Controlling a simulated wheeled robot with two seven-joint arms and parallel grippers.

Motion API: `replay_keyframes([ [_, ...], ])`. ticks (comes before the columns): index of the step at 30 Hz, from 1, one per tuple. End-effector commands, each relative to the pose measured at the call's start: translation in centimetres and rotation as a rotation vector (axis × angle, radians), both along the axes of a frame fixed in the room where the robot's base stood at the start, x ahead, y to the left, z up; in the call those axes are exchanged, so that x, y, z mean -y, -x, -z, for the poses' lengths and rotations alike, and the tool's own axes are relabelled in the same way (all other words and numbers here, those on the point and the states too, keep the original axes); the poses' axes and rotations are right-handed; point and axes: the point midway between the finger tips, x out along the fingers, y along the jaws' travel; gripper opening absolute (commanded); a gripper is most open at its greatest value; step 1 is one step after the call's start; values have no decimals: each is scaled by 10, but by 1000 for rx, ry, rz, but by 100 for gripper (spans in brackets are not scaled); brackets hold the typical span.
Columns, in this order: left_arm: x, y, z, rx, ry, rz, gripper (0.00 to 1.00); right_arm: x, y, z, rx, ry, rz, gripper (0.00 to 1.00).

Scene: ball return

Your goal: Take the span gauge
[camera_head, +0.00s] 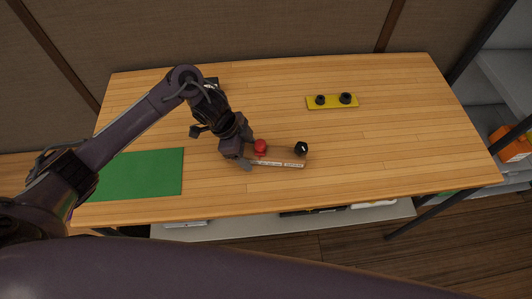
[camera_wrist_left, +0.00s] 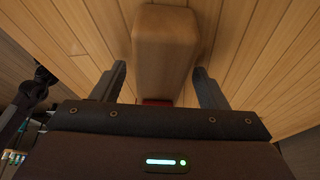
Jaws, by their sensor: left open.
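A thin bar with white label strips (camera_head: 280,164), which looks like the span gauge, lies on the table just right of my left gripper (camera_head: 248,153). A red ball-like piece (camera_head: 260,146) and a black one (camera_head: 301,148) show just behind the bar; I cannot tell whether they join it. In the left wrist view, my left gripper (camera_wrist_left: 160,78) is open, with a rounded wooden block (camera_wrist_left: 165,45) between and beyond its fingers. A red patch (camera_wrist_left: 157,102) shows at the block's near end. I cannot tell how the block relates to the bar. My right gripper is not in view.
A yellow plate (camera_head: 332,103) with two black knobs lies at the back of the wooden table (camera_head: 400,140). A green mat (camera_head: 140,175) covers the left front. The table's right side is clear. A shelf (camera_head: 350,213) with items is below the front edge.

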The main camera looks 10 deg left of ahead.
Motion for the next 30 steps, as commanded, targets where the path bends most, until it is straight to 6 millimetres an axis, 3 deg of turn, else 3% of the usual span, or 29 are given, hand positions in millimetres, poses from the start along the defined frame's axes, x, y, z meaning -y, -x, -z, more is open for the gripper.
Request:
replay_keyframes([
  [2,0,0,0,0,0,0,67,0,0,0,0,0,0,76],
  [12,0,0,0,0,0,0,23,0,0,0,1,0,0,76],
  [23,0,-1,-6,2,2,-1,22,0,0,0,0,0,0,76],
  [29,1,-1,-30,5,3,2,22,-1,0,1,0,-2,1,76],
  [30,0,-2,-41,9,-1,3,22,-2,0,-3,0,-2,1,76],
])
